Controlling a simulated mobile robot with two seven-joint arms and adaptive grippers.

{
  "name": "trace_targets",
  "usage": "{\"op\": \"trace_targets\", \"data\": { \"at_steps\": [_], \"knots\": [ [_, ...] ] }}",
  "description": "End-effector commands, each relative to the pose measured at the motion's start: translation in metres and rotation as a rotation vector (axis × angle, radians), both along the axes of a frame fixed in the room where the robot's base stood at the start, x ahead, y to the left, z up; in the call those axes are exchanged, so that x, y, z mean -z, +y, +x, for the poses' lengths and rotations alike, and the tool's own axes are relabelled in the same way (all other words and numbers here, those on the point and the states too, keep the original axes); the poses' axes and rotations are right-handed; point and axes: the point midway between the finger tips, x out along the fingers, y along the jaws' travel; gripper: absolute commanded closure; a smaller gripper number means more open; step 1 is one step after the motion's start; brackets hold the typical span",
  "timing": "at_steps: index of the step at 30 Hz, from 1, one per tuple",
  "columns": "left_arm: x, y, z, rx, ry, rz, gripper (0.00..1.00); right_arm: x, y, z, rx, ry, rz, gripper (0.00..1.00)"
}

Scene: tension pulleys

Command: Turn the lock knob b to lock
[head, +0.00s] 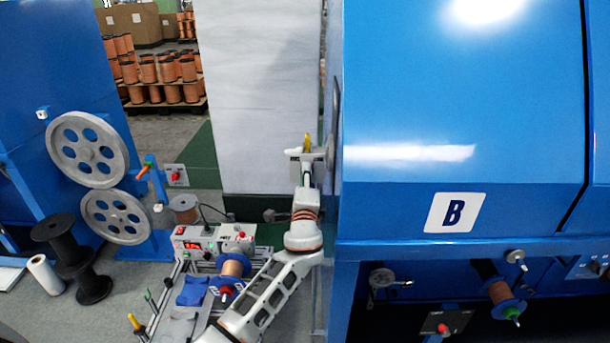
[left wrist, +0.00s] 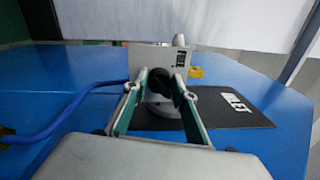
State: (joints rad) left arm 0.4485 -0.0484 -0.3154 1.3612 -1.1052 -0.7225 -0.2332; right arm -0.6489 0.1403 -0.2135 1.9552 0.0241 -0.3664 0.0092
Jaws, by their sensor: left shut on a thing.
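The lock knob (left wrist: 160,82) shows in the left wrist view as a dark, round-headed knob on a pale round base. A grey plate (left wrist: 176,60) stands just behind it, with lettering that seems to read FREE. My left gripper (left wrist: 164,90) is shut on the knob, one teal-lined finger on each side. In the head view my left gripper (head: 308,158) is at the side of the blue machine marked B (head: 455,213); the knob is hidden there. No letter b can be made out on the knob itself. My right gripper is in neither view.
A blue hose (left wrist: 65,118) runs left of the gripper, and a dark label plate (left wrist: 240,110) lies to the right. A pale panel (head: 260,90) stands behind. A bench with a control box (head: 213,243) and a copper spool (head: 232,265) is beside my arm.

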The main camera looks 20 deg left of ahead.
Motion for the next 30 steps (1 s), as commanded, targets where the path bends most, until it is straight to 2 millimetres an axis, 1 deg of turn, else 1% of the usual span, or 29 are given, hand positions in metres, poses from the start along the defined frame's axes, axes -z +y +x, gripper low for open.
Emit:
{"op": "trace_targets", "data": {
  "at_steps": [1,9,20,21,22,23,30],
  "knots": [
    [0.0001,-0.0032,-0.0002,0.006,0.006,0.017,0.95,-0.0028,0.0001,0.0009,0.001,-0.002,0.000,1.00],
    [0.0018,-0.0042,-0.0004,0.008,0.020,0.063,0.95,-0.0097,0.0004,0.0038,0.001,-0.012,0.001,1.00],
    [0.0033,-0.0055,-0.0006,0.009,0.023,0.066,0.95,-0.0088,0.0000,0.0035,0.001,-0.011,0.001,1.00],
    [0.0034,-0.0056,-0.0006,0.010,0.024,0.066,0.71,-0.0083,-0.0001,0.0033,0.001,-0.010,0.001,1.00],
    [0.0035,-0.0058,-0.0007,0.010,0.023,0.065,0.63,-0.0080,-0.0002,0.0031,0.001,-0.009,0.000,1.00],
    [0.0035,-0.0058,-0.0007,0.010,0.023,0.065,0.58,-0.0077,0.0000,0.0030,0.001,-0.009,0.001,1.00],
    [0.0018,-0.0026,-0.0004,0.005,0.021,0.064,0.58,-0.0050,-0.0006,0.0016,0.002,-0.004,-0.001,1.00]
  ]
}}
